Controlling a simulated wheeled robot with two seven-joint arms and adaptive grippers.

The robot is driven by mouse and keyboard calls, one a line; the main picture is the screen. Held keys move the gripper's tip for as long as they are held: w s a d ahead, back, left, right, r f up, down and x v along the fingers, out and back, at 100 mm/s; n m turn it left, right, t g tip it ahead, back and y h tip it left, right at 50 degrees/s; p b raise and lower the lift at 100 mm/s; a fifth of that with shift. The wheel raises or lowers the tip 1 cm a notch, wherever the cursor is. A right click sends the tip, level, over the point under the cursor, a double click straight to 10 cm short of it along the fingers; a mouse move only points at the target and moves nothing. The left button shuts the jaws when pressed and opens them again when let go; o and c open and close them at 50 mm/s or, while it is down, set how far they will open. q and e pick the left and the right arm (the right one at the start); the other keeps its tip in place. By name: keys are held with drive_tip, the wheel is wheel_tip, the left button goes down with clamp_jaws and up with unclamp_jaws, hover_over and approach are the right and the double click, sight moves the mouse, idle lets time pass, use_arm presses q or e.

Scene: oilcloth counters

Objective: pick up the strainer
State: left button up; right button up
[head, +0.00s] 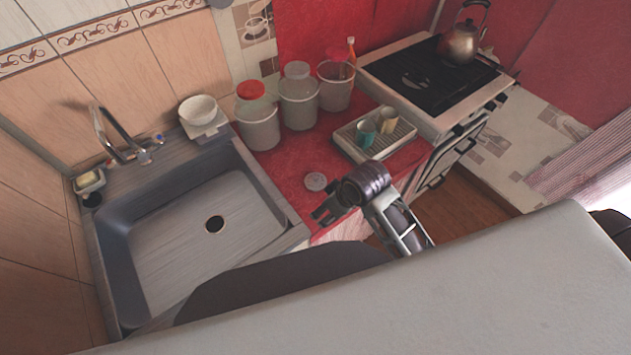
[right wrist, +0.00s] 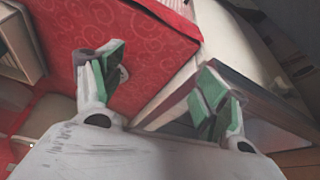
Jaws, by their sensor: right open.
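The strainer (head: 315,181), a small round grey disc, appears to lie flat on the red counter (head: 290,160) near its front edge, right of the sink. My right gripper (head: 325,208) is just in front of it in the head view, apart from it as far as I can see. In the right wrist view the gripper's green-padded fingers (right wrist: 160,70) are spread apart over the counter edge with nothing between them. My left gripper is not in view.
The steel sink (head: 165,225) with its tap (head: 120,140) is at left. Several containers (head: 259,124) stand behind the strainer. A drying tray (head: 350,145) with two cups is to the right, then the stove (head: 430,75) with a kettle (head: 460,42). The counter around the strainer is clear.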

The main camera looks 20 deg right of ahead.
drive_tip(key=w+a+r+n, duration=0.1)
drive_tip(key=w+a+n, duration=0.3)
drive_tip(key=a, duration=0.1)
wheel_tip(320, 180, up, 4)
drive_tip(key=n+g+h, duration=0.2)
drive_tip(key=n+g, duration=0.2)
drive_tip(key=n, duration=0.7)
hover_over(315, 178)
drive_tip(key=shift+w+r, duration=0.15)
drive_tip(key=shift+a, duration=0.1)
idle(0.4)
wheel_tip(315, 178, down, 9)
drive_tip(key=shift+r, duration=0.2)
idle(0.4)
drive_tip(key=shift+f, duration=0.1)
